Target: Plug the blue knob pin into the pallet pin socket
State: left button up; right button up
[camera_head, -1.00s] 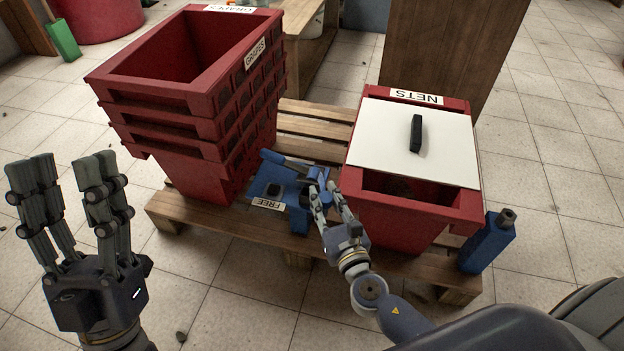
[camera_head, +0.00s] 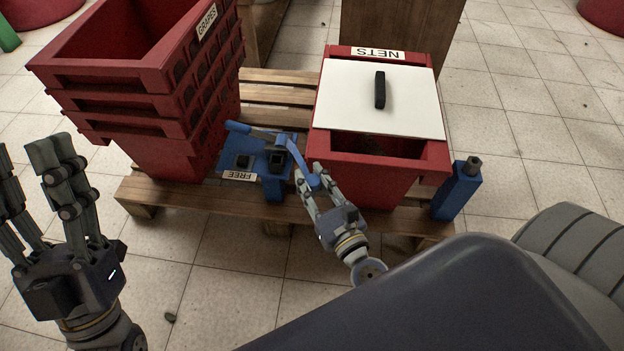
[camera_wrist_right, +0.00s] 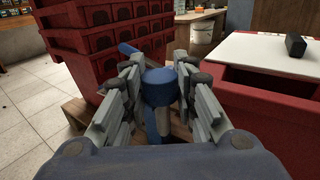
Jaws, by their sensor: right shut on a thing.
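The blue knob pin (camera_head: 313,182) is between the fingers of my right gripper (camera_head: 311,174), which is shut on it just right of the blue fixture. In the right wrist view its round blue knob (camera_wrist_right: 160,86) sits between the fingertips; its lower end is hidden. The blue fixture (camera_head: 256,172) with a "FREE" label stands on the wooden pallet (camera_head: 190,198) between the red crates. It shows two dark square openings; I cannot tell which is the pin socket. The knob is apart from both. My left gripper (camera_head: 25,150) is open and empty at the left.
A red crate stack (camera_head: 165,130) stands left of the fixture. A red "NETS" crate (camera_head: 375,180) with a white lid (camera_head: 375,100) stands close to the right gripper. A blue bottle (camera_head: 457,192) is at the pallet's right end. A blue handle (camera_head: 250,131) crosses behind the fixture.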

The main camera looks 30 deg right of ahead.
aim_at(312, 179)
jog(key=shift+r+p, duration=0.45)
jog(key=shift+r, duration=0.05)
jog(key=shift+r+p, duration=0.45)
pick_arm(q)
jog(key=shift+w+f+g+y, duration=1.1)
jog(key=shift+w+f+g, duration=2)
jog(key=shift+w+f, duration=0.75)
pick_arm(e)
jog(key=shift+r+p, duration=1.55)
pick_arm(q)
notch_tip(312, 179, down, 14)
jog(key=a+g+y, duration=0.1)
jog(key=g+y, duration=0.1)
jog(key=g, duration=0.5)
jog(key=shift+s+g+y, duration=0.3)
jog(key=shift+s+y, duration=0.05)
jog(key=shift+y, duration=0.05)
pick_arm(e)
jog(key=shift+r, duration=0.2)
jog(key=shift+d, duration=0.1)
